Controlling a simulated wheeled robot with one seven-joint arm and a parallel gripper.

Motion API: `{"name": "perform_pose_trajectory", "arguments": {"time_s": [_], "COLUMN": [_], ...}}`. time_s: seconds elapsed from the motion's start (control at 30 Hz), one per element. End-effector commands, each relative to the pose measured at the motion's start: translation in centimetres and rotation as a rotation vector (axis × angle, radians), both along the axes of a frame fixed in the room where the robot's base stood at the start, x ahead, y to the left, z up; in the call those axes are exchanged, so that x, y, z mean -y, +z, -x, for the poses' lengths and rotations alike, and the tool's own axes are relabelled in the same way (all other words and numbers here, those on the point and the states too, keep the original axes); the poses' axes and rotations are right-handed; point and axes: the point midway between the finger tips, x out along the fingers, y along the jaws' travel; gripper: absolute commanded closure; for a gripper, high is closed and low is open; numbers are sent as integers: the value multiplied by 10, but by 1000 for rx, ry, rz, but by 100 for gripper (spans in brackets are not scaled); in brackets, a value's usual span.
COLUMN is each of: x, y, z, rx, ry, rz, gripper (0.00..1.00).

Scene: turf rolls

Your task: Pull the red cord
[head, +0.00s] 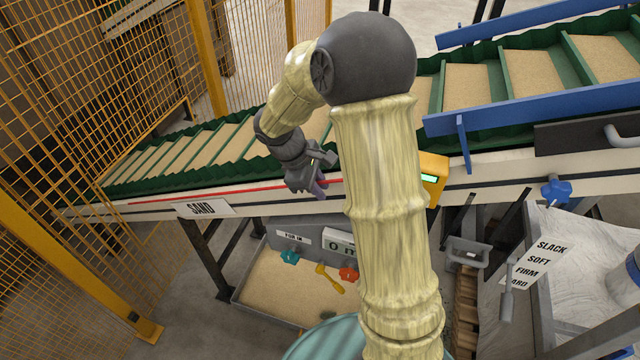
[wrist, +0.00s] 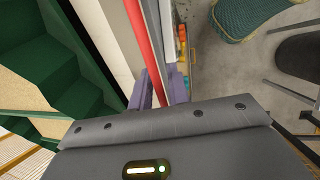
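The red cord (head: 240,190) runs along the pale side rail of the sand conveyor, just above the SAND label. My gripper (head: 319,187) is at the cord near the right end of its visible length, partly hidden by my own arm. In the wrist view the cord (wrist: 143,45) runs down from the top edge to the purple fingers of my gripper (wrist: 160,88). The fingers stand on either side of the cord, with little gap showing. Whether they press on it I cannot tell.
The conveyor belt (head: 225,142) has green slats and sand. A yellow box with a green display (head: 433,178) sits on the rail right of my arm. Below is a sand tray (head: 285,290) with coloured knobs. A yellow mesh fence (head: 75,90) stands at left.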

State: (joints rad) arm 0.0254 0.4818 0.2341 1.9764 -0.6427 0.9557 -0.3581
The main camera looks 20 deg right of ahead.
Motion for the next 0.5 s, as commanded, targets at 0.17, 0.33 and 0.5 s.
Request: {"name": "perform_pose_trajectory", "arguments": {"time_s": [0.17, 0.33, 0.5], "x": [2, 2, 2], "y": [-5, -5, -4], "z": [0, 0, 0], "rx": [2, 2, 1], "ry": [0, 0, 1], "rz": [0, 0, 0], "gripper": [82, 82, 100]}}
